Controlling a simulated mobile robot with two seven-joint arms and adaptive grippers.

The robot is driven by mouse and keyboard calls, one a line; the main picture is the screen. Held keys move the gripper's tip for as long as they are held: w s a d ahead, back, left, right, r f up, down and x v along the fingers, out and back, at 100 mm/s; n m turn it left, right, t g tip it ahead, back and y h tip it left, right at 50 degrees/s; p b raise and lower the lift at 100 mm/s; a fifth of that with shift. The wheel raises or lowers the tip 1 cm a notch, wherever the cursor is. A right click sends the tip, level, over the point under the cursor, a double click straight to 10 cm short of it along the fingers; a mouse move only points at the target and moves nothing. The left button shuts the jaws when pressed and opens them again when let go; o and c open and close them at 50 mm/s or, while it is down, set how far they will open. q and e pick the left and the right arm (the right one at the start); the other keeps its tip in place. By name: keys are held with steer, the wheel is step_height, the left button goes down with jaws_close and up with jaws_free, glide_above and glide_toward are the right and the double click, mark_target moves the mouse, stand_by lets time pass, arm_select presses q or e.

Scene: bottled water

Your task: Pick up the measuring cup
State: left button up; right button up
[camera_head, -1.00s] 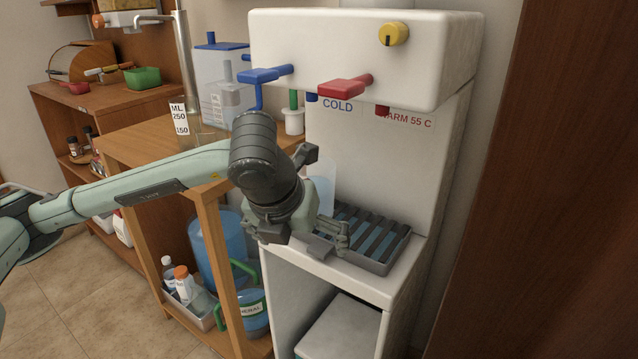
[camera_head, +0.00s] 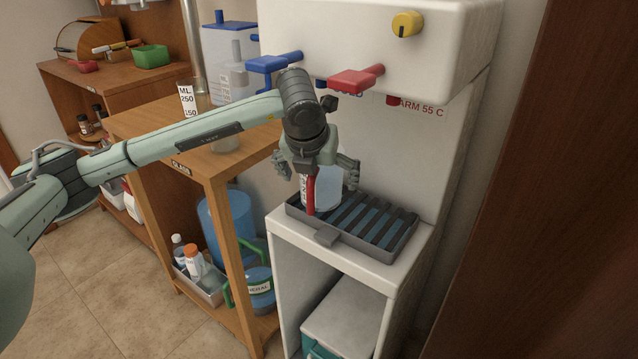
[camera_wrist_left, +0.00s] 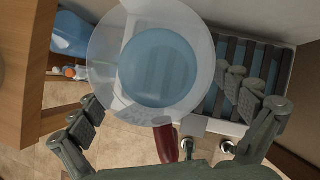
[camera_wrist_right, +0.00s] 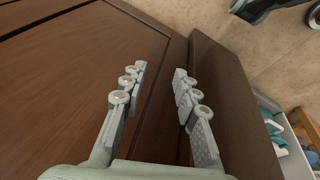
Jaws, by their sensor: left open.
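The measuring cup (camera_head: 329,189) is a clear cup with a red handle. It stands on the left end of the dark slatted drip tray (camera_head: 372,244) under the dispenser taps. My left gripper (camera_head: 318,172) is open above it, with one finger on each side; its wrist hides the upper part of the cup. In the left wrist view, I look down into the cup (camera_wrist_left: 160,68), which has bluish contents or a bluish bottom. Its red handle (camera_wrist_left: 166,143) points towards my palm, and the fingers look apart from its wall. My right gripper (camera_wrist_right: 158,80) is open and empty.
The white dispenser has a blue lever (camera_head: 274,62), a red lever (camera_head: 357,79) and a yellow knob (camera_head: 407,23) overhead. A wooden stand (camera_head: 216,166) to the left holds a clear cylinder and jugs. A brown panel (camera_wrist_right: 70,80) is close to my right gripper.

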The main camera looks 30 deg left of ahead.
arm_select(q)
steer(key=shift+w+a, duration=0.15)
steer(key=shift+w, duration=0.4)
steer(key=shift+w+f, duration=0.15)
steer(key=shift+f, duration=0.35)
steer(key=c, duration=1.8)
steer(key=shift+o, duration=0.2)
steer(key=shift+a+r, duration=0.1)
